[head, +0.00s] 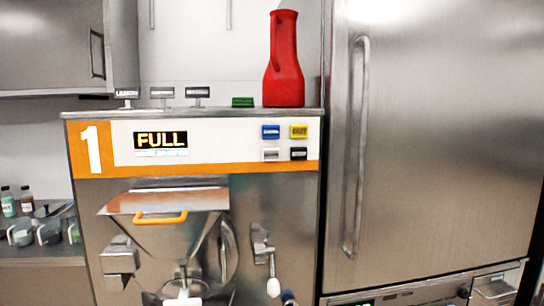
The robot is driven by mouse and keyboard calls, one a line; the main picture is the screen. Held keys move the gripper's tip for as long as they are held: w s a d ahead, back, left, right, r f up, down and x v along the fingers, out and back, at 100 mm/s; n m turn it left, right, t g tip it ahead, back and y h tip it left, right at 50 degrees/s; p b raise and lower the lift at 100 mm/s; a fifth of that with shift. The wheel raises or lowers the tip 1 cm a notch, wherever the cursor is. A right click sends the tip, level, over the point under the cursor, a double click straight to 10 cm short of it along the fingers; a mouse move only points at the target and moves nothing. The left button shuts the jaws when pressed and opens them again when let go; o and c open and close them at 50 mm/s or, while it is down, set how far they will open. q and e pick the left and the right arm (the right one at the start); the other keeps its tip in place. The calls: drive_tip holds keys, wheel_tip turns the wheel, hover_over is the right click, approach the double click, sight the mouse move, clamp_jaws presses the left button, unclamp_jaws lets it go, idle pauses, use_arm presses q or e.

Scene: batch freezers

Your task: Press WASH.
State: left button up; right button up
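The batch freezer (220,195) stands in front of me, with an orange and white panel marked 1 and a display (161,140) reading FULL. At the right of the panel are several small buttons. They are a blue button (270,132), a yellow button (299,131) that seems to read OUT, a pale grey button (270,155) and a black button (298,154). The labels on the blue, grey and black ones are too small to read, so I cannot tell which is WASH. Neither of my grippers is in view.
A red jug-like container (284,60) and a green block (243,102) sit on the freezer's top. A hopper with a yellow handle (160,217) and a white-tipped lever (273,287) are below the panel. A tall steel cabinet (440,150) stands close at right.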

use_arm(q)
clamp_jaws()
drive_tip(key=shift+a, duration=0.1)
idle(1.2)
